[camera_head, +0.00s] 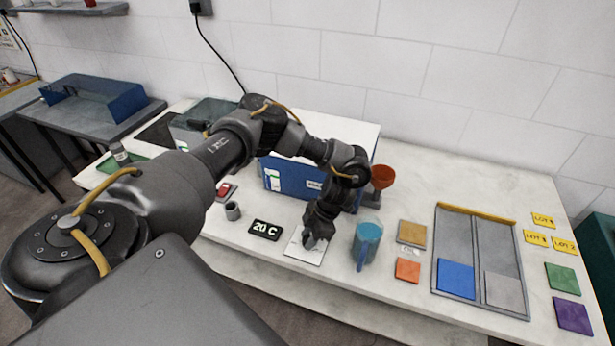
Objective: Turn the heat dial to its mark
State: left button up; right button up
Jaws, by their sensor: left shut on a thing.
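My left gripper (314,238) reaches down over a white plate (303,252) on the bench, in the front middle of the head view. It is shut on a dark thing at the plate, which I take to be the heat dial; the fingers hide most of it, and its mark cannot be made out. A black display (265,230) reading "20 C" lies just left of the plate. My right gripper is not in view.
A blue mug (366,243) stands close to the right of the gripper. A blue box (290,178) and an orange funnel (382,176) are behind. A grey divided tray (479,309) and coloured tiles lie to the right. A small grey cup (233,211) stands left.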

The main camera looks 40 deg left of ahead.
pick_arm(q)
jog(key=shift+d, duration=0.1)
jog(key=o, duration=1)
jog(key=shift+c, duration=0.2)
jog(key=shift+w+r, duration=0.15)
jog(key=shift+r, duration=0.15)
jog(key=b+v, duration=0.1)
jog(key=v, duration=0.9)
jog(key=shift+r, duration=0.1)
